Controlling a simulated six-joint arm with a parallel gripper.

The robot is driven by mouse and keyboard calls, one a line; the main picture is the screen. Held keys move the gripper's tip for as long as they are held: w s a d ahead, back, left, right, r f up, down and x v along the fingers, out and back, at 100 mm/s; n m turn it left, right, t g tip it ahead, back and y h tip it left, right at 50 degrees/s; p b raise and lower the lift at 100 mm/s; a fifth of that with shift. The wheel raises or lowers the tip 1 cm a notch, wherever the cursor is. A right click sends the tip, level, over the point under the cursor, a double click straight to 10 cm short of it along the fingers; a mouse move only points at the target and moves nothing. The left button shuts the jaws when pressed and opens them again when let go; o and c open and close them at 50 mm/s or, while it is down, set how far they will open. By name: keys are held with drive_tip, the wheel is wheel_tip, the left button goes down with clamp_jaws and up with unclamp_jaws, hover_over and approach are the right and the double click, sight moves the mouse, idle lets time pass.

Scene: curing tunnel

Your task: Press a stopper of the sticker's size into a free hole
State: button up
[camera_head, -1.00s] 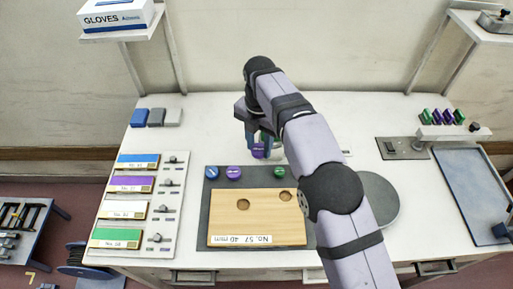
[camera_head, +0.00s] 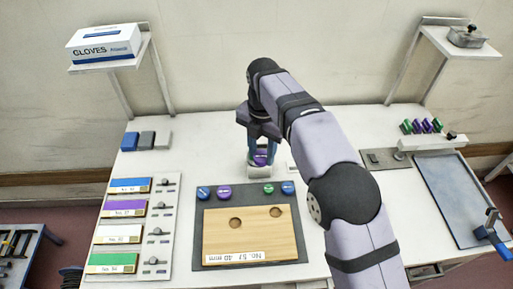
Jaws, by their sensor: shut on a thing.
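My gripper (camera_head: 262,154) is shut on a purple stopper (camera_head: 261,159) behind the dark mat. Whether the stopper touches the white piece under it I cannot tell. A wooden board (camera_head: 255,241) lies on the mat, with a left hole (camera_head: 236,223) and a right hole (camera_head: 277,212), both empty. On the mat behind the board are a blue stopper (camera_head: 203,193), another purple stopper (camera_head: 224,192), a green stopper (camera_head: 269,188) and a second blue stopper (camera_head: 288,187).
A panel (camera_head: 159,245) with blue, purple, white and green labelled bars and sliders stands left. A rack (camera_head: 428,143) of green and purple pieces and a blue-grey tray (camera_head: 455,200) are right. My arm crosses the table's right middle.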

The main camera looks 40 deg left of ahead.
drive_tip(key=s+d+f+p, duration=0.2)
drive_tip(key=d+f, duration=0.6)
drive_tip(key=f, duration=0.2)
drive_tip(key=shift+s+d+n, duration=0.2)
drive_tip(key=shift+s+n, duration=0.2)
drive_tip(key=shift+f, duration=0.15)
drive_tip(key=shift+f+b, duration=1.65)
drive_tip(key=shift+f, duration=0.45)
drive_tip(key=shift+f+b, duration=0.55)
drive_tip(key=shift+f, duration=0.4)
drive_tip(key=shift+f, duration=0.75)
idle(0.8)
drive_tip(key=o, duration=1.5)
